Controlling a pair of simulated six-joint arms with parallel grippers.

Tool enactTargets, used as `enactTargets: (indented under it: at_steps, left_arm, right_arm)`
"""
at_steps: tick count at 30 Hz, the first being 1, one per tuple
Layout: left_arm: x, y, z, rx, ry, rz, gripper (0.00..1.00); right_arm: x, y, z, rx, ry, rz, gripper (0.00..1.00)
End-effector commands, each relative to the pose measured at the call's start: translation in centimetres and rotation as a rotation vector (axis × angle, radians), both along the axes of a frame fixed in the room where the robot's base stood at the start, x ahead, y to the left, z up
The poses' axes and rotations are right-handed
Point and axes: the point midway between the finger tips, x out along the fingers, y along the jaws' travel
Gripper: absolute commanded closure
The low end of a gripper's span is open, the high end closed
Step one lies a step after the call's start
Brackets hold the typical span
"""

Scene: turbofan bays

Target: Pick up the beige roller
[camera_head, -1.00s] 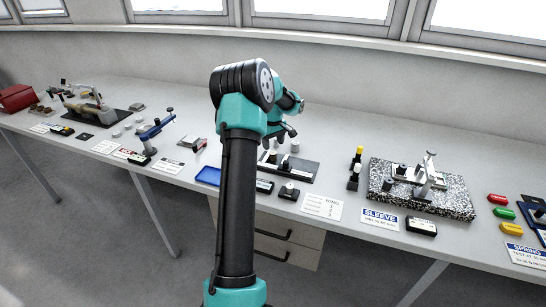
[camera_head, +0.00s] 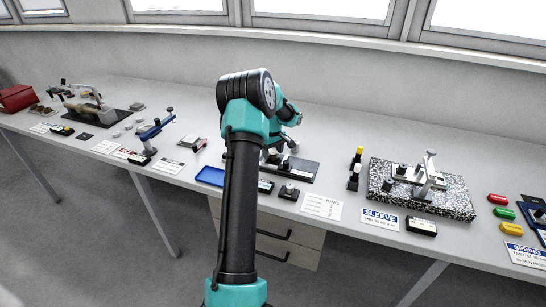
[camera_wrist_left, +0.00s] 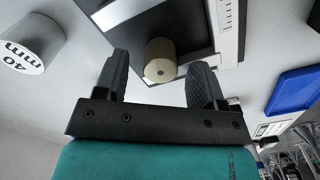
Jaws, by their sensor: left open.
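My left gripper (camera_wrist_left: 160,66) is open, with one dark finger on each side of the roller in that view. I see gaps between the roller and both fingers, and I cannot tell how deep it sits between them. In the head view my left gripper (camera_head: 281,153) is over the dark fixture plate (camera_head: 302,174), and I cannot make out the roller there. My right gripper is not in view.
A white cylinder marked 40 mm (camera_wrist_left: 32,40) stands to the left in the wrist view. A blue tray (camera_head: 209,177) lies left of the fixture. A speckled block with a fixture (camera_head: 450,205) is to the right. Several cards and small parts line the bench's front.

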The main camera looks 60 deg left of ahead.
Motion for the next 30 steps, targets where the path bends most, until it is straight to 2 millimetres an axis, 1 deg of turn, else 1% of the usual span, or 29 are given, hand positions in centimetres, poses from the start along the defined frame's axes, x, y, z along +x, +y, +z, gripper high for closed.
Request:
enactTargets:
  at_steps: [2,21,22,30]
  left_arm:
    - [0.00,0.00,0.01,0.000,0.000,0.000,0.38]
    - [0.00,0.01,0.05,0.000,0.000,0.000,0.99]
    - [0.00,0.01,0.05,0.000,0.000,0.000,1.00]
    - [0.01,0.02,0.29,0.001,-0.001,0.000,1.00]
  right_arm:
    - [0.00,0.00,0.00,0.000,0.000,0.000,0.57]
    - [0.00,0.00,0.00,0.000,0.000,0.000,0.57]
    - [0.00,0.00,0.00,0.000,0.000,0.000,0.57]
    - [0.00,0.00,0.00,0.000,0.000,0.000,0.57]
